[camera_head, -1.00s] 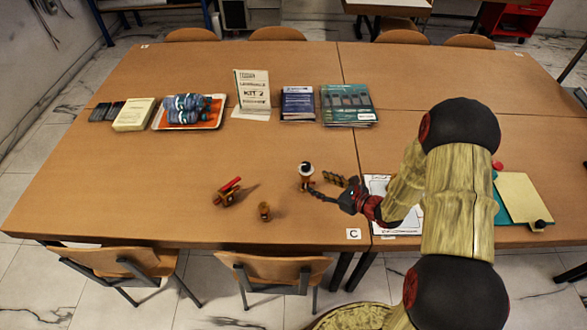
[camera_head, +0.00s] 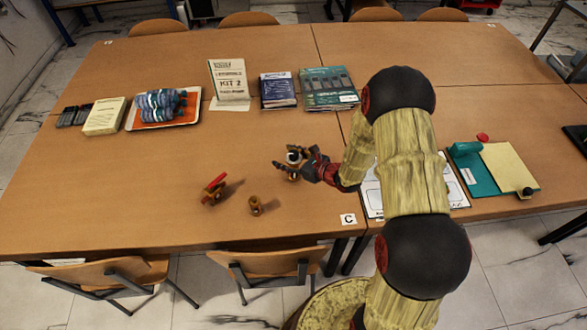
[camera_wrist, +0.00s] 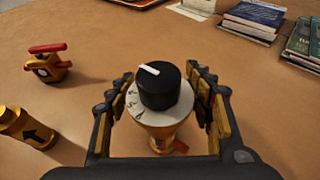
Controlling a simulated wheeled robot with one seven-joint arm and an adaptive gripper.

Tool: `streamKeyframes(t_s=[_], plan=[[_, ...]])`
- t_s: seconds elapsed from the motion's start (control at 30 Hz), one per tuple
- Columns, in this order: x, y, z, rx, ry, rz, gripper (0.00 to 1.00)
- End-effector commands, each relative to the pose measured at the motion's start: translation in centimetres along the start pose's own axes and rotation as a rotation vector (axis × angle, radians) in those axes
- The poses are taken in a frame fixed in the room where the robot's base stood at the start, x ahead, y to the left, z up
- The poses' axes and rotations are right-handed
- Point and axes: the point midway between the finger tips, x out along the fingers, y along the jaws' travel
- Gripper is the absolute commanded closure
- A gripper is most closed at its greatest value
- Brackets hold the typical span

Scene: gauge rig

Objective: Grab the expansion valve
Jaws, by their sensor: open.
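The expansion valve, as I take it, is the brass valve with a black knob and white numbered dial (camera_wrist: 160,88). It stands upright on the table and also shows in the head view (camera_head: 293,157), partly hidden by my gripper. My gripper (camera_head: 290,163) is open around it. In the wrist view the fingers of my gripper (camera_wrist: 162,82) stand left and right of the dial, with small gaps visible. A red-handled valve (camera_wrist: 47,64) and a brass cylinder with a black arrow (camera_wrist: 27,127) lie to the left, outside the fingers.
The wooden table (camera_head: 110,180) is clear around the valves. Behind are a tray of blue items (camera_head: 190,118), a KIT 2 sign (camera_head: 229,82) and booklets (camera_head: 328,88). A white sheet (camera_head: 373,195) and a teal clipboard (camera_head: 475,175) lie to the right.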

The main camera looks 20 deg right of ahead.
Motion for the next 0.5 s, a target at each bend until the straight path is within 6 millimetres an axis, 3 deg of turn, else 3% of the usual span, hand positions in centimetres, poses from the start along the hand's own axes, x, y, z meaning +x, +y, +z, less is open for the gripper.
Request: streamKeyframes(t_s=[0.33, 0.5], plan=[[0.79, -0.03, 0.12, -0.001, -0.001, 0.0, 0.48], [0.78, -0.03, 0.1, -0.001, -0.001, 0.0, 0.58]])
